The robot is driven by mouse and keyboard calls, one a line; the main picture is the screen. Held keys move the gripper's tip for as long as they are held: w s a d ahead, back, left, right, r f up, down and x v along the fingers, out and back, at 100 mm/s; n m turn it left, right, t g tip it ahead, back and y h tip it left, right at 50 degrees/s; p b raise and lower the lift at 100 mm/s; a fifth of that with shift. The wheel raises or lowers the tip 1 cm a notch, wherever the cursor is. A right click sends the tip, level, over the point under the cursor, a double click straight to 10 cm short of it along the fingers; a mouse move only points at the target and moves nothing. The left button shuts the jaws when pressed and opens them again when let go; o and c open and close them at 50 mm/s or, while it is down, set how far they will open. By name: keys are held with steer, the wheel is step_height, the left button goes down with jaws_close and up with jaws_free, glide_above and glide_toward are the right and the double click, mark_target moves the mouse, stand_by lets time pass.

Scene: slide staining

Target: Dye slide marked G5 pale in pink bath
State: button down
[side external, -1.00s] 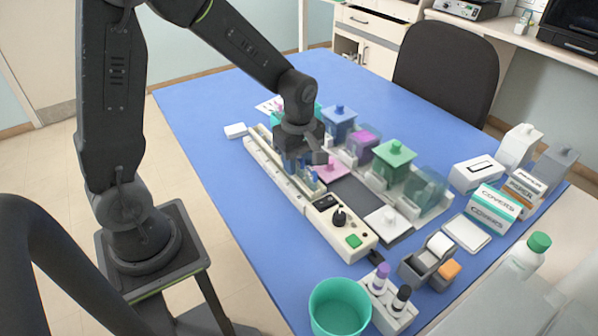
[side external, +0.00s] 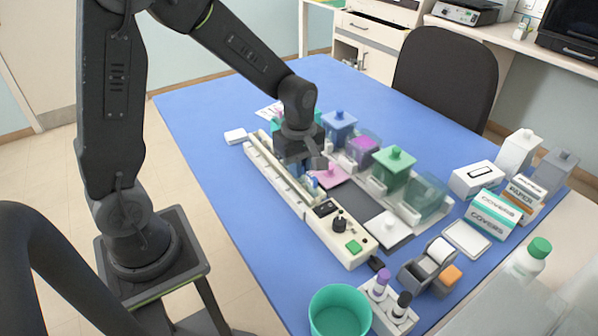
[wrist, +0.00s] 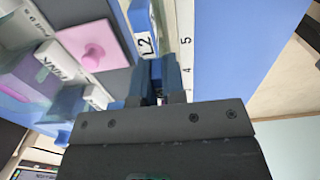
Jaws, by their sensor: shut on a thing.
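My gripper (side external: 306,164) is low over the long cream slide rack in the side view. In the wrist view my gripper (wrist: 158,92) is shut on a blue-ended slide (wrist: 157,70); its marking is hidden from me. A blue slide end marked L2 (wrist: 145,44) stands right beside it. The pink lid (wrist: 94,48) with a round knob lies near, to the left, by a label reading PINK (wrist: 58,64). In the side view the pink lid (side external: 333,174) is just right of my gripper. No G5 mark is readable.
A numbered strip (wrist: 186,45) runs beside the slides. Blue (side external: 339,125), purple (side external: 364,148) and green (side external: 393,165) baths stand in a row behind. A control box (side external: 341,232) with a knob and green button is in front. A teal bowl (side external: 338,312) stands at the near edge.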

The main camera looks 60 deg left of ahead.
step_height(320, 180, up, 10)
steer(key=w, duration=2)
steer(key=shift+s+a+f, duration=0.1)
steer(key=shift+s+f, duration=0.05)
steer(key=shift+f, duration=2.05)
steer(key=shift+s+a+f, duration=0.1)
steer(key=shift+f, duration=2.1)
step_height(320, 180, up, 10)
steer(key=shift+f, duration=0.2)
